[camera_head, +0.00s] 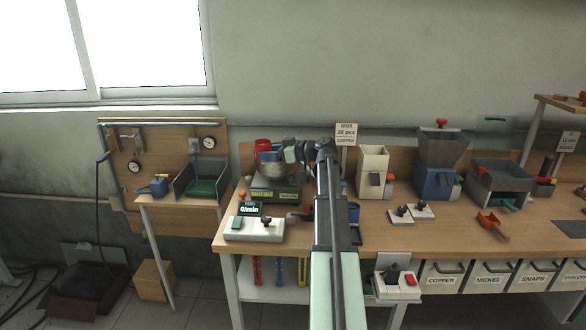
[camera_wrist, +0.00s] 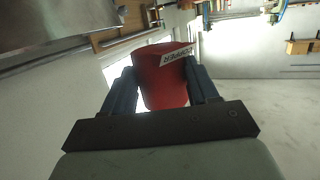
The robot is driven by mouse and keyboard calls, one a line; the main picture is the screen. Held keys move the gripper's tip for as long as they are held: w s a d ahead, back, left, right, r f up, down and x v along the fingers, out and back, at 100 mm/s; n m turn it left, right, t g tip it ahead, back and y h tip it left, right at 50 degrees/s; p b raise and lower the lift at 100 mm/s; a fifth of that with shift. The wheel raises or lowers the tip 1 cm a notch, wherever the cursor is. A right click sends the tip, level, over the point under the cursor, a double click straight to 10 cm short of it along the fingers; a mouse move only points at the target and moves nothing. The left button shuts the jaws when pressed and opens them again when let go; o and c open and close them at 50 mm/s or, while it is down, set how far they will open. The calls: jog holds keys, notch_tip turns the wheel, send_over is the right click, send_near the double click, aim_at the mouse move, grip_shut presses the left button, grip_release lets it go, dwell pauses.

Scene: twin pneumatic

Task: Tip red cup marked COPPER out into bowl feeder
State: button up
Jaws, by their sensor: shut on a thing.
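The red cup (camera_head: 262,146) shows in the head view at the left end of the bench, above the back of the bowl feeder (camera_head: 275,190). The feeder has a grey metal bowl (camera_head: 270,169) on a dark base. My gripper (camera_head: 276,153) is shut on the cup. In the wrist view the cup (camera_wrist: 158,82) sits between the two blue fingers of my gripper (camera_wrist: 162,80), and its white COPPER label appears upside down. The cup's mouth and contents are not visible, so I cannot tell whether anything is pouring.
A white unit with a display (camera_head: 254,228) stands in front of the feeder. A beige hopper (camera_head: 372,170) and a blue-based hopper (camera_head: 437,165) stand to the right. A side table holds a grey tray (camera_head: 203,180). Labelled bins (camera_head: 440,277) hang under the bench.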

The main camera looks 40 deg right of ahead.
jog(key=shift+m+t+h, duration=0.3)
jog(key=shift+m+h, duration=0.3)
jog(key=shift+h, duration=0.2)
jog(key=w+d+r, duration=0.1)
jog(key=w, duration=0.1)
jog(key=w+d+r, duration=0.1)
jog(key=w+d, duration=0.1)
jog(key=shift+r, duration=0.1)
jog(key=w+d+m+t, duration=0.1)
jog(key=d+m, duration=0.1)
jog(key=m, duration=0.9)
jog(key=w+d+m+t, duration=0.1)
jog(key=d+m, duration=0.2)
jog(key=m, duration=0.9)
jog(key=shift+w+d+f+t, duration=0.2)
jog(key=shift+d+f+t, duration=0.05)
jog(key=shift+t, duration=0.05)
jog(key=shift+r, duration=0.1)
dwell(1.2)
